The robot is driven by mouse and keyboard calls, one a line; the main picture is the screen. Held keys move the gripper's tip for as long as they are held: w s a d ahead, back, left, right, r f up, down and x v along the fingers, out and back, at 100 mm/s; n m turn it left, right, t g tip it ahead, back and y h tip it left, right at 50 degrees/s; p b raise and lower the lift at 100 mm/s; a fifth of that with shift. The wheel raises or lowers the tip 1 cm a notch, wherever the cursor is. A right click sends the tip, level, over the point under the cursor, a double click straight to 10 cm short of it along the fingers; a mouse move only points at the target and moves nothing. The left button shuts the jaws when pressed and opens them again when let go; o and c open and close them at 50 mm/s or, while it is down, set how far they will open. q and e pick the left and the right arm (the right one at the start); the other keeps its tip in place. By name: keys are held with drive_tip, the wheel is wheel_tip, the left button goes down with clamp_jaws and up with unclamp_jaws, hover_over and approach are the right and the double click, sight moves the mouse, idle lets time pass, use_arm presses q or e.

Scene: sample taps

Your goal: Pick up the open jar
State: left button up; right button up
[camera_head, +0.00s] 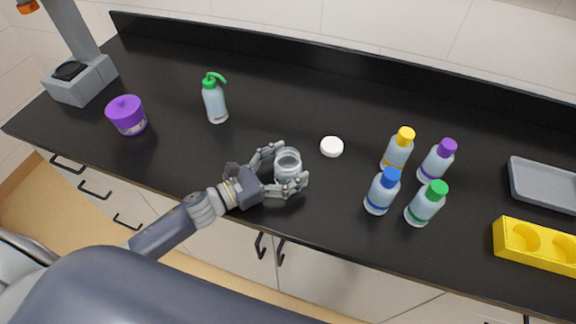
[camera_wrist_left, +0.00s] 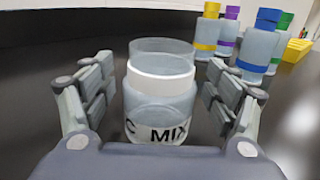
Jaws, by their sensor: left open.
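The open jar (camera_head: 288,165) is clear, has no lid on and stands upright on the black counter. In the left wrist view the jar (camera_wrist_left: 160,95) shows a white band and a label with the letters "MIX". My left gripper (camera_head: 283,167) is open, with one finger on each side of the jar. In the left wrist view gaps show between the jar and both fingers of the gripper (camera_wrist_left: 162,95). A white round lid (camera_head: 332,147) lies on the counter to the right of the jar. My right gripper is not in view.
Several capped bottles (camera_head: 383,190) stand to the right. A yellow rack (camera_head: 537,246) and a grey tray (camera_head: 545,185) are at the far right. The counter behind the jar is clear.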

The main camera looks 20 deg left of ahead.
use_arm(q)
drive_tip(key=c, duration=1.2)
drive_tip(key=shift+r, duration=0.1)
